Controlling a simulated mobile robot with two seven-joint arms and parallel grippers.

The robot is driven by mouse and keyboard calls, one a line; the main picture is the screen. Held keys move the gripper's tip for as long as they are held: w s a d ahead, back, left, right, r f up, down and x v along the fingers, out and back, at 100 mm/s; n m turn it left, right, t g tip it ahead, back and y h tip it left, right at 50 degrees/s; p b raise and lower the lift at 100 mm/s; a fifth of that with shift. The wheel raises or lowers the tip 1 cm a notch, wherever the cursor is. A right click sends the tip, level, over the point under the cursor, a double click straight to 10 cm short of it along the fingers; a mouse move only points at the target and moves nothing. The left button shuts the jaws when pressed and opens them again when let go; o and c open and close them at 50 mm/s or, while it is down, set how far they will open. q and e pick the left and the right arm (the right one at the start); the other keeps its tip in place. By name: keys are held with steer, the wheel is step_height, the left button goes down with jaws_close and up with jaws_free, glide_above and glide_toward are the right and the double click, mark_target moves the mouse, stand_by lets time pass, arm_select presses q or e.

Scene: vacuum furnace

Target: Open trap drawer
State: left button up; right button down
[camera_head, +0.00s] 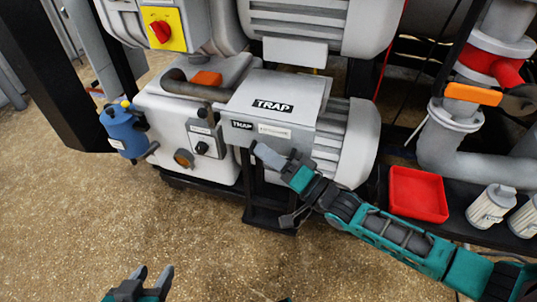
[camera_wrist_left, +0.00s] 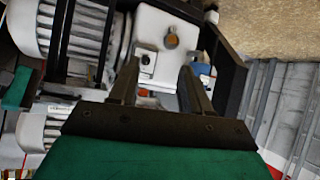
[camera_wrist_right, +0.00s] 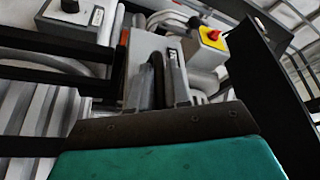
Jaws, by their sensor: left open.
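The grey box marked TRAP (camera_head: 290,92) sits mid-scene on the machine. Its front face carries a small black TRAP label (camera_head: 241,125) and a pale label. I cannot tell whether it is pulled out. My right gripper (camera_head: 276,158) is at the lower front of the box, its fingers pointing up and left. In the right wrist view, a dark curved bar (camera_wrist_right: 157,75), perhaps a handle, shows between its fingers; whether they press on it is unclear. My left gripper (camera_head: 150,280) is open and empty, low at the bottom left. Its separated fingers (camera_wrist_left: 157,90) fill the left wrist view's middle.
A blue canister (camera_head: 122,130) and a white housing with a black knob (camera_head: 202,148) are left of the box. A ribbed motor (camera_head: 350,140) is right. A red tray (camera_head: 418,194) lies beyond my right arm. The floor (camera_head: 130,220) in front is clear.

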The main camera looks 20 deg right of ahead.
stand_by(0.4)
steer(key=shift+s+a, duration=0.15)
steer(key=shift+s, duration=0.05)
steer(key=s+a+p, duration=0.6)
steer(key=s+a, duration=0.1)
steer(key=s, duration=0.4)
steer(key=shift+s+a, duration=0.35)
steer(key=shift+a, duration=0.05)
steer(key=c, duration=1.4)
jaws_free()
steer(key=shift+c, duration=0.2)
steer(key=v, duration=1.3)
steer(key=shift+p, duration=0.3)
